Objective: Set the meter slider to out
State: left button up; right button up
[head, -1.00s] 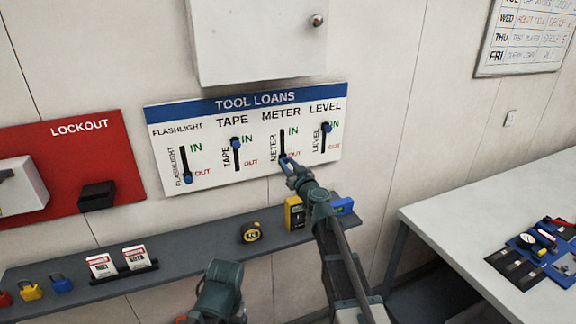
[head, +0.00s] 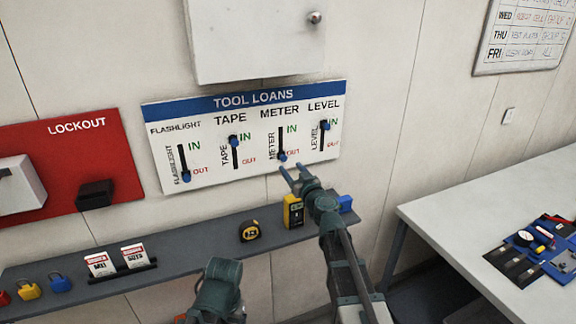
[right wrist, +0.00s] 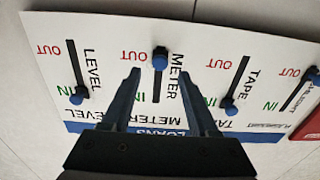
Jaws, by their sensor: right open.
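The meter slider (head: 282,157) is a blue knob in a vertical black slot on the white TOOL LOANS board (head: 215,175). The knob sits at the bottom of its slot, beside the red OUT. My right gripper (head: 291,169) is open and empty, just below and in front of the knob. In the right wrist view, which shows the board upside down, the meter knob (right wrist: 160,58) is at the OUT end, between and beyond the open fingertips (right wrist: 160,72). A teal part of my left arm shows at the bottom of the head view; its fingers are out of sight.
The flashlight knob (head: 186,178) is at OUT; the tape knob (head: 233,140) and level knob (head: 325,126) are at IN. A grey shelf (head: 200,251) below holds a tape measure (head: 249,231) and a yellow meter (head: 293,211). A white cabinet (head: 255,40) hangs above.

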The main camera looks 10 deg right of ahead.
jog(key=s+d, duration=0.1)
jog(key=s, duration=0.7)
jog(key=shift+s+d, duration=0.35)
jog(key=shift+s, duration=0.05)
jog(key=s+a+f+n+g+y, duration=0.3)
jog(key=s+a+f+g, duration=0.25)
jog(key=a, duration=0.45)
jog(key=s+a+f+n+g+y, duration=0.2)
jog(key=s+a+f+g, duration=0.3)
jog(key=a, duration=0.4)
jog(key=s+f+g+h, duration=0.4)
jog(key=s+f+g, duration=0.1)
jog(key=s+f, duration=0.55)
jog(key=s+d+m+g+h, duration=0.2)
jog(key=s+d+m+h, duration=0.1)
jog(key=s+d+h, duration=0.2)
jog(key=shift+s+f+h, duration=0.4)
jog(key=shift+s, duration=0.5)
